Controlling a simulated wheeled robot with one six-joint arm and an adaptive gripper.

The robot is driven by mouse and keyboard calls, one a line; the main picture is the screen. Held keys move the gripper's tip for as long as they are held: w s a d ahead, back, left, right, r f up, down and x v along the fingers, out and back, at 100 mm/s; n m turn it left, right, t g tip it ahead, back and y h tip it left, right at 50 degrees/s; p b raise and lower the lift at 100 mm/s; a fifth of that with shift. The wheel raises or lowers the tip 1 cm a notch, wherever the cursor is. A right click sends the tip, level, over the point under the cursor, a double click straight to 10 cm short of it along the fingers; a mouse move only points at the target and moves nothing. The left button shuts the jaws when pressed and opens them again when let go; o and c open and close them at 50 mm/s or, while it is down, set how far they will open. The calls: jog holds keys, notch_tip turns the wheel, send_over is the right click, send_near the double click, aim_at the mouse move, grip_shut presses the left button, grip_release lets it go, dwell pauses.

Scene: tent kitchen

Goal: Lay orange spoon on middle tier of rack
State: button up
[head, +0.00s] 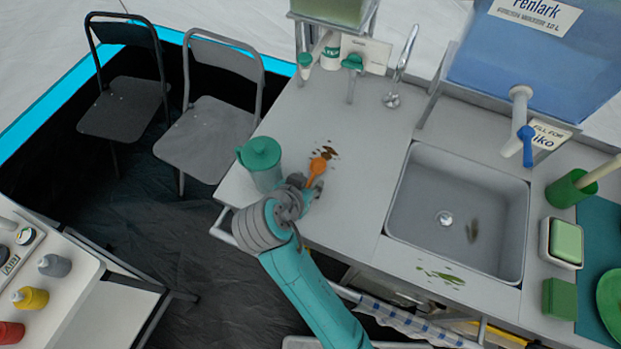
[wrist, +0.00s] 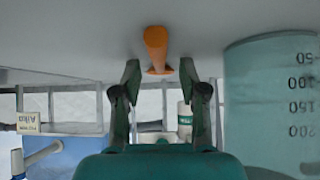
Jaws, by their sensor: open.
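The orange spoon (head: 317,168) lies on the grey counter beside a brown spill. In the wrist view the orange spoon (wrist: 156,48) shows ahead of my gripper, its near end about level with the gap between the fingertips. My gripper (head: 309,189) is low over the counter's front left part, just short of the spoon. Its two fingers (wrist: 160,78) are apart, one on each side of the spoon's line, with nothing clearly held. I cannot make out a tiered rack for certain in either view.
A teal measuring jug (head: 262,163) stands close to the left of my gripper; it also fills the right of the wrist view (wrist: 270,100). The sink (head: 455,212) is to the right. A white-topped unit with bottles (head: 95,295) stands lower left.

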grip_shut()
dwell(0.3)
notch_tip(320, 180, up, 10)
dwell(0.5)
